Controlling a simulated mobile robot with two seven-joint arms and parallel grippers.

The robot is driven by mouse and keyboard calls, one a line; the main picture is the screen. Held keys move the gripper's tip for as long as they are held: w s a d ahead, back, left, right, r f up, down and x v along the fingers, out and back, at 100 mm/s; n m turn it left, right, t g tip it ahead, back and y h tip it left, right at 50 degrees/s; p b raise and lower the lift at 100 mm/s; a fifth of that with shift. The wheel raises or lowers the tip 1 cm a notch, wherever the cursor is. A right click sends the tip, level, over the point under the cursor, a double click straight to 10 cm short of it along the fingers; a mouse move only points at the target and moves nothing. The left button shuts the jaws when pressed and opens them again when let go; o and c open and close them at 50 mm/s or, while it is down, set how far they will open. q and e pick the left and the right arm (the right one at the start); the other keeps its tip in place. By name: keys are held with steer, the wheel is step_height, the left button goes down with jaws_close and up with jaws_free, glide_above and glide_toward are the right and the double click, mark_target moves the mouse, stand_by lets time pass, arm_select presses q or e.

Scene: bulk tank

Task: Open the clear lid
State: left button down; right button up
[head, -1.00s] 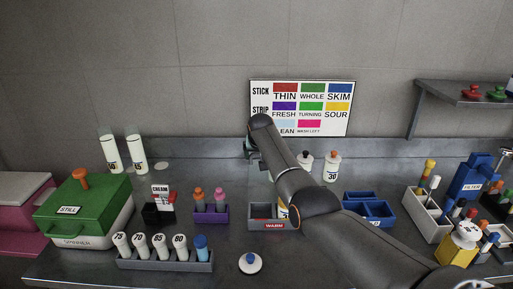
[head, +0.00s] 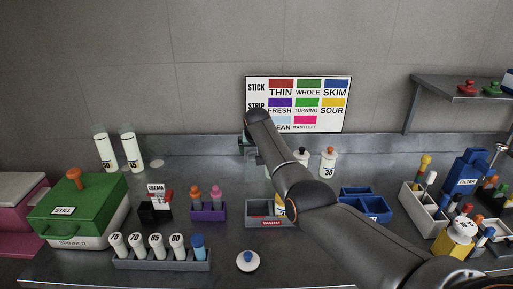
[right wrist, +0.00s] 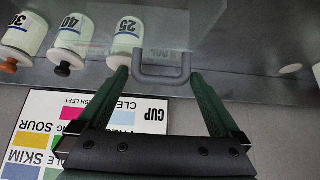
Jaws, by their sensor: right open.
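The clear lid (right wrist: 150,30) is a see-through panel in the right wrist view, with a grey U-shaped handle (right wrist: 162,78) on its edge. My right gripper (right wrist: 160,74) is open, with one green finger on each side of the handle. I cannot tell whether either finger touches it. Behind the panel stand white bottles, one marked 25 (right wrist: 126,38). In the head view my right gripper (head: 247,142) is mostly hidden behind my forearm, which also covers most of the lid area. My left gripper is not in view.
A label board (head: 298,104) leans at the back wall. A grey tray marked WARM (head: 262,222) lies near my arm, with blue bins (head: 366,208) to its right. A green-lidded spinner (head: 78,208) stands left. A wall shelf (head: 460,92) juts out at right.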

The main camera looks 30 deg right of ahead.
steer(key=shift+p+v, duration=0.3)
steer(key=shift+v, duration=0.85)
steer(key=v, duration=1)
steer(key=shift+r+b, duration=0.2)
steer(key=shift+b, duration=0.2)
steer(key=shift+s+f, duration=0.1)
